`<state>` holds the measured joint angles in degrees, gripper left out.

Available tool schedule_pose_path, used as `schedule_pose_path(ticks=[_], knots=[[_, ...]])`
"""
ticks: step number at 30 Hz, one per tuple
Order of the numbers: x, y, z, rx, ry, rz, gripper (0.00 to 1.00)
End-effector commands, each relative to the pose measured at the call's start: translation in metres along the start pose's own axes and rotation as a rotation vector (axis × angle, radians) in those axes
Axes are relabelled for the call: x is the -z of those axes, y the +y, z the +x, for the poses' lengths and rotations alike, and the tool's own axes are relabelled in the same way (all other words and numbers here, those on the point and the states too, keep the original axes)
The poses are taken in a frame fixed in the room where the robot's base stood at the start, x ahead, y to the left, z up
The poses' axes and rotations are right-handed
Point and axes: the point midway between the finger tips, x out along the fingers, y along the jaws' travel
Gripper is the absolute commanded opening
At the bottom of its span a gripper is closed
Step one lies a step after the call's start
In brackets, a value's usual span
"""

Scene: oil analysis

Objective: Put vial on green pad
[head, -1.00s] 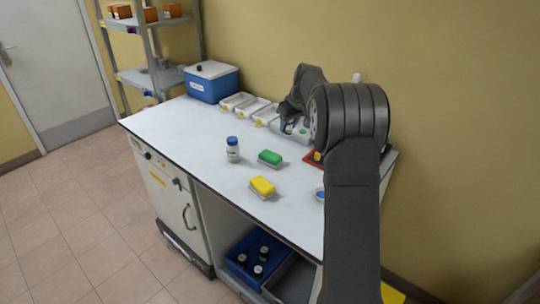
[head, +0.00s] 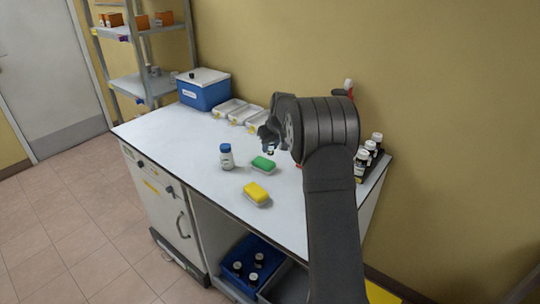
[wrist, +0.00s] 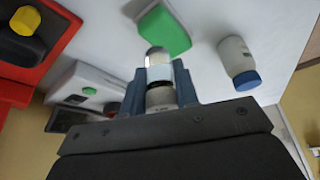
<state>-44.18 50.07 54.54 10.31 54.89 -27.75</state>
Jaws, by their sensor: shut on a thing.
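My gripper (head: 268,142) hangs over the bench by the far side of the green pad (head: 263,164). In the wrist view its fingers (wrist: 160,85) are shut on a small vial (wrist: 159,72) with a pale label. The vial's end points toward the green pad (wrist: 164,30), which lies just beyond it. I cannot tell the exact gap between vial and pad. In the head view the vial is small and mostly hidden by the gripper.
A white bottle with a blue cap (head: 226,158) stands left of the green pad. A yellow pad (head: 256,193) lies nearer the front edge. White trays (head: 231,108) and a blue box (head: 204,91) sit at the back.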

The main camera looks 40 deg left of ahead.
Motion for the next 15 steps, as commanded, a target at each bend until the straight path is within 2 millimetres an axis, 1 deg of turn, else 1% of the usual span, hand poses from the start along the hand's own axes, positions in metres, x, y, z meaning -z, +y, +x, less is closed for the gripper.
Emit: schedule_pose_path(ticks=[5,10,12,15], knots=[[-0.003,-0.001,0.012,0.0,-0.001,0.001,0.05],[-0.013,-0.001,0.035,0.0,-0.002,0.002,0.05],[-0.015,-0.001,0.039,0.0,-0.001,0.001,0.05],[-0.014,-0.001,0.039,-0.001,0.001,0.001,0.05]])
